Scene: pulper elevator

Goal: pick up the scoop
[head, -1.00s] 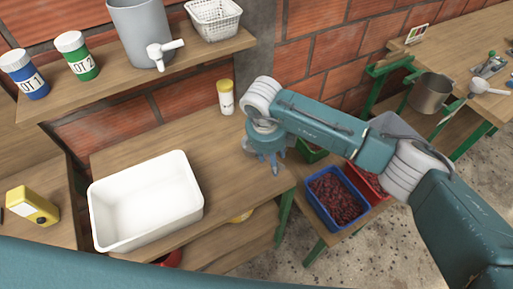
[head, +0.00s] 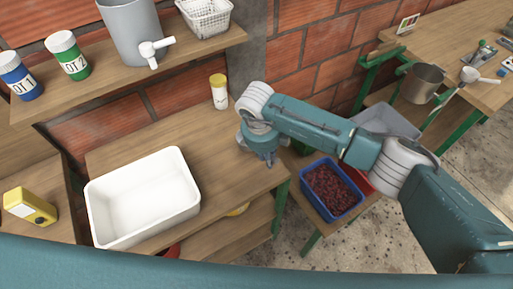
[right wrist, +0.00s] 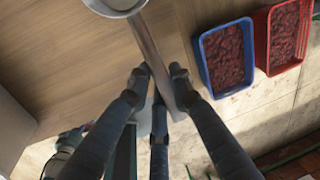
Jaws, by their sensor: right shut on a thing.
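The scoop (right wrist: 147,45) shows in the right wrist view. It has a round metal bowl, cut off by the top edge, and a long flat handle running down between my fingers. My right gripper (right wrist: 158,82) is shut on this handle, with the bowl beyond the fingertips. In the head view the right gripper (head: 266,158) is over the right end of the wooden table (head: 225,170); the scoop is hidden there behind my wrist and arm. My left gripper is not in view.
A white tub (head: 142,200) stands left on the table. A yellow-capped jar (head: 219,92) stands at the back. A blue crate (head: 331,190) of red cherries is to the right, with a red crate (right wrist: 290,35) beside it. A shelf (head: 120,82) with containers hangs above.

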